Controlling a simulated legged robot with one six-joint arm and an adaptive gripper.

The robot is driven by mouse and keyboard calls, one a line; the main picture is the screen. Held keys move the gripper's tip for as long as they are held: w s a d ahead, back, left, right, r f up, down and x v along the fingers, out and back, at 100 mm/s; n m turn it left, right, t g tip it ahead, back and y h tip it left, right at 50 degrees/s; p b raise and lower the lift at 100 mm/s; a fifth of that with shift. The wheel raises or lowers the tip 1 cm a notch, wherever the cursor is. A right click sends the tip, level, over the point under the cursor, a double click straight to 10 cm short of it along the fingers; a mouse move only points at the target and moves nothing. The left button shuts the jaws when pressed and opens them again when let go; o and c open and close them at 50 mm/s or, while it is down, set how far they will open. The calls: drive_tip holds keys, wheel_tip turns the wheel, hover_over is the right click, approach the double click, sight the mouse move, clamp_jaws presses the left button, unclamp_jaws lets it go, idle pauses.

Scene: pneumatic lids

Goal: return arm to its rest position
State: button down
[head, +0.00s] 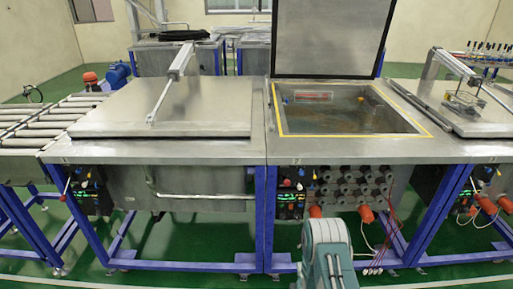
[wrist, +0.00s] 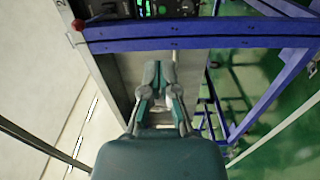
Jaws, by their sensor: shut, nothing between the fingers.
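My gripper (wrist: 160,75) shows in the wrist view with its two teal-grey fingers together and nothing between them. It is in front of a blue frame bar (wrist: 200,42) and a control panel with green lights (wrist: 150,8). I cannot tell whether it touches anything. In the head view, my teal and grey arm (head: 328,255) shows at the bottom, right of the middle, in front of the steel tanks. The gripper itself cannot be made out there.
The left tank's lid (head: 200,108) is closed. The middle tank's lid (head: 331,35) stands upright, with its yellow-edged opening (head: 279,130) exposed. A roller conveyor (head: 45,118) is at the left. Blue legs (head: 265,215) and hanging cables (head: 385,240) are near my arm. Green floor shows below.

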drive_tip(key=w+r+m+g, duration=0.1)
drive_tip(key=w+r+m, duration=0.1)
drive_tip(key=w+r, duration=0.5)
drive_tip(key=s+r+m+g, duration=0.2)
drive_tip(key=r+m+g, duration=0.1)
drive_tip(key=r, duration=0.8)
drive_tip(key=s+r+m+g, duration=0.2)
drive_tip(key=r+m, duration=0.2)
drive_tip(key=r, duration=0.7)
drive_tip(key=s+r+m+g, duration=0.2)
drive_tip(key=s+r+m, duration=0.1)
drive_tip(key=s, duration=0.7)
drive_tip(key=s+r+m+g, duration=0.2)
drive_tip(key=s+r, duration=0.4)
drive_tip(key=s, duration=0.5)
drive_tip(key=s+r+m+g, duration=0.2)
drive_tip(key=s+r+m, duration=0.2)
drive_tip(key=s, duration=0.6)
drive_tip(key=shift+s+r, duration=0.3)
drive_tip(key=shift+r, duration=0.15)
